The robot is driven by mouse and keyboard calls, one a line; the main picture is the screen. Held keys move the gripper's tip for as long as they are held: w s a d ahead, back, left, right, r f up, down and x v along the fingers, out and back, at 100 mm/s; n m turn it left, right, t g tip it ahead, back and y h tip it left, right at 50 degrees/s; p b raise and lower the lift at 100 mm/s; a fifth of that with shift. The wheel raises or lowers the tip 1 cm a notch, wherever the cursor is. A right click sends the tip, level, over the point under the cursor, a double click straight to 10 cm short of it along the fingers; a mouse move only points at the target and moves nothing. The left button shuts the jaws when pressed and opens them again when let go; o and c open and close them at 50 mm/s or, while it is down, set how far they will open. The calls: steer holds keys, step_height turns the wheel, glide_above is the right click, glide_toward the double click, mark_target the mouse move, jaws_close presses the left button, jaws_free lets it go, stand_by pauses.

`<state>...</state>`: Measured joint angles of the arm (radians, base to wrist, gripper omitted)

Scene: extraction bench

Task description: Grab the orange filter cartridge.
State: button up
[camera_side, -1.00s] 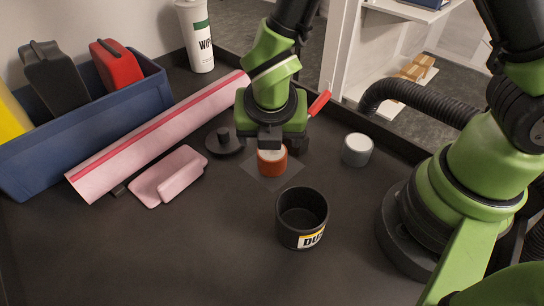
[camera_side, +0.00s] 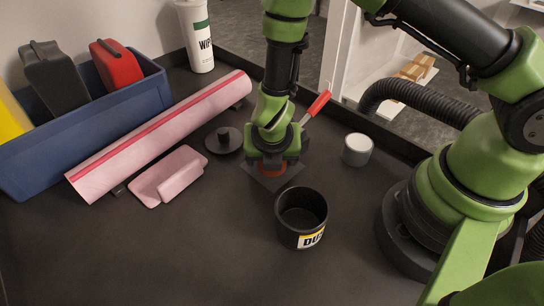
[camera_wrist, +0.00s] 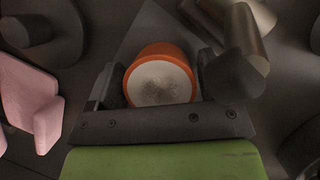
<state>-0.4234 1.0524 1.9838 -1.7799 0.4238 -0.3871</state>
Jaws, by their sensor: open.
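The orange filter cartridge (camera_wrist: 160,80), with a pale round top, stands on a dark square patch (camera_side: 262,186). In the wrist view my gripper (camera_wrist: 158,84) is open, with one dark finger on each side of the cartridge. The cartridge is between the fingers, and I cannot tell whether either finger touches it.
A black cup (camera_side: 302,218) stands just in front of my gripper. A grey jar with a white top (camera_side: 357,150) and a red-handled tool (camera_side: 317,106) are to the right. A black knobbed disc (camera_side: 223,141), pink block (camera_side: 168,178), pink roll (camera_side: 160,135) and blue bin (camera_side: 90,130) are left.

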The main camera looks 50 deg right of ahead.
steer(key=c, duration=0.7)
